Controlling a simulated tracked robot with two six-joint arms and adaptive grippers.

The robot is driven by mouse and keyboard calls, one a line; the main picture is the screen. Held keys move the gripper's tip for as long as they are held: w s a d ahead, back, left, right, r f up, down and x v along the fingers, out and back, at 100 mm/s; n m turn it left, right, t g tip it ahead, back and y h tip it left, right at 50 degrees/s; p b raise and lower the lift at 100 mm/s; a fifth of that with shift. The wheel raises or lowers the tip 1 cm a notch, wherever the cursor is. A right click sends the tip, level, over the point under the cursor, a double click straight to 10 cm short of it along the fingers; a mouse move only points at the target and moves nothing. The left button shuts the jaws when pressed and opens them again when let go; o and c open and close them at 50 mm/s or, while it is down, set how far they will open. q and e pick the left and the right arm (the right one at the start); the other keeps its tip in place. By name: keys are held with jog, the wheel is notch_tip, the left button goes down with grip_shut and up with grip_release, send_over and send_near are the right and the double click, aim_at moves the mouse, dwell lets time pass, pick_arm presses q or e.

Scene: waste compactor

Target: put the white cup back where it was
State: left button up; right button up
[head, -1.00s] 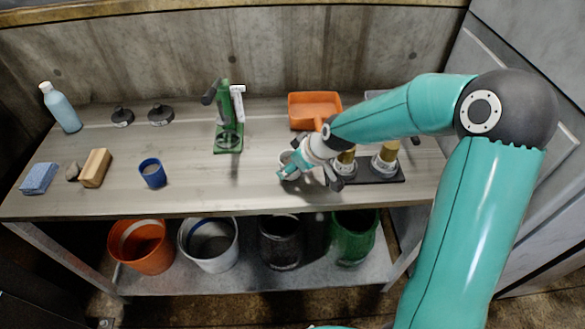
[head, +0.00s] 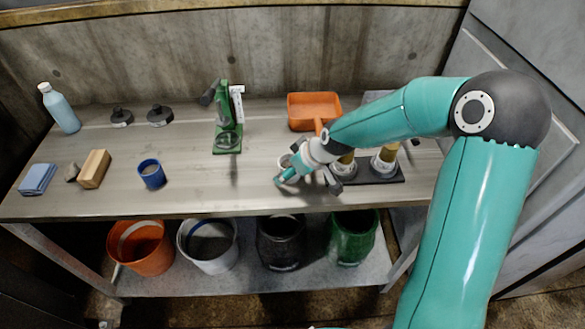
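The white cup (head: 285,161) stands on the bench near its middle, mostly hidden behind my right gripper, with only a pale part of it showing. My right gripper (head: 292,180) is low over the bench, right at the cup. One teal finger shows at the front left of the cup. The other finger is hidden or unclear, so I cannot tell whether the gripper holds the cup. My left gripper is not in view.
A blue cup (head: 151,174), wooden block (head: 94,169) and blue cloth (head: 37,179) are left. A green press (head: 227,125) stands centre-back. An orange dustpan (head: 313,108) and a dark rack (head: 383,172) with brass-topped pieces are close to my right arm. Several bins stand below.

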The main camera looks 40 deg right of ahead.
jog(key=shift+s+d+r, duration=0.1)
jog(key=shift+s+r, duration=0.05)
jog(key=shift+r, duration=0.2)
jog(key=v, duration=1.1)
jog(key=shift+s, duration=0.2)
